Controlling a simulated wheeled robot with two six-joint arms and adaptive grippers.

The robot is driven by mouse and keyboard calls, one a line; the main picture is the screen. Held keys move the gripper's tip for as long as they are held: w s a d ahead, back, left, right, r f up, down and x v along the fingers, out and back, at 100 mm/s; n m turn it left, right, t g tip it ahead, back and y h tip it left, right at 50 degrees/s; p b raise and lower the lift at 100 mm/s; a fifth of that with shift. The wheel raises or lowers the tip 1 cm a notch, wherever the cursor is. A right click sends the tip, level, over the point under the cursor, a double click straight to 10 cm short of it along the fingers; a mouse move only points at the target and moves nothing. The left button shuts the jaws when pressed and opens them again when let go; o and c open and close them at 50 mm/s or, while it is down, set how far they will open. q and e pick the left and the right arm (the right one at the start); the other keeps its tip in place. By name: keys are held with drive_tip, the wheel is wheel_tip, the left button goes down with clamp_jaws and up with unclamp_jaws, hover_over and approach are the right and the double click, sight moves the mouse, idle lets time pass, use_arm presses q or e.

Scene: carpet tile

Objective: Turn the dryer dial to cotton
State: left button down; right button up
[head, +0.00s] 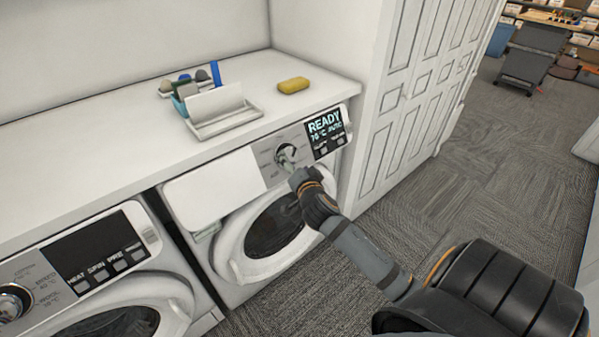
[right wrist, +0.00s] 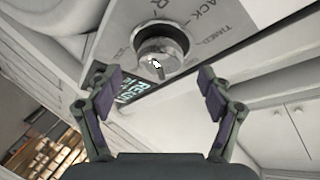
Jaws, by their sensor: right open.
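The dryer's round silver dial (head: 286,153) is on the control panel of the right-hand machine, the dryer (head: 228,245). In the right wrist view the dial (right wrist: 160,50) shows large, with a small pale mark on its face. Parts of the labels "RACK" and "TIMED" are on the panel around it. The cotton label cannot be made out on this panel. My right gripper (head: 290,167) is in front of the dial and partly covers it in the head view. Its fingers (right wrist: 153,80) are spread on either side of the dial, apart from it and empty. My left gripper is out of view.
The dryer's display (head: 325,132) reads "READY" and "70 °C AUTO". A washer (head: 90,270) with its own dial (head: 12,300) stands at left. A yellow sponge (head: 293,85) and a white tray (head: 225,122) are on the counter (head: 100,140). Carpet (head: 490,180) lies open at right.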

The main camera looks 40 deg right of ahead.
drive_tip(key=v, duration=0.8)
drive_tip(key=shift+s, duration=0.15)
drive_tip(key=shift+f, duration=0.1)
drive_tip(key=s+d+f+n+g+y+p, duration=0.1)
drive_tip(key=s+f+n+g, duration=0.15)
drive_tip(key=f, duration=0.85)
drive_tip(key=s+d+f+n+g, duration=0.2)
drive_tip(key=s+f, duration=0.1)
drive_tip(key=f, duration=0.9)
drive_tip(key=s+d+f+n+g+y+p, duration=0.1)
drive_tip(key=s+f+n+g, duration=0.15)
drive_tip(key=f, duration=0.85)
drive_tip(key=s+a+f+n+g+y, duration=0.1)
drive_tip(key=s+a+f+n+g, duration=0.1)
drive_tip(key=s+f, duration=0.5)
drive_tip(key=s+a+f+n+g+p, duration=0.1)
drive_tip(key=s+a+f+n+g, duration=0.1)
drive_tip(key=s+f, duration=0.5)
drive_tip(key=s+a+f+n+g+y, duration=0.1)
drive_tip(key=s+a+f, duration=0.3)
drive_tip(key=s, duration=1.1)
wheel_tip(320, 180, down, 3)
drive_tip(key=shift+s+a+r+n+g+y, duration=0.1)
drive_tip(key=shift+s+a+n+g+y, duration=0.2)
drive_tip(key=shift+n+g, duration=0.45)
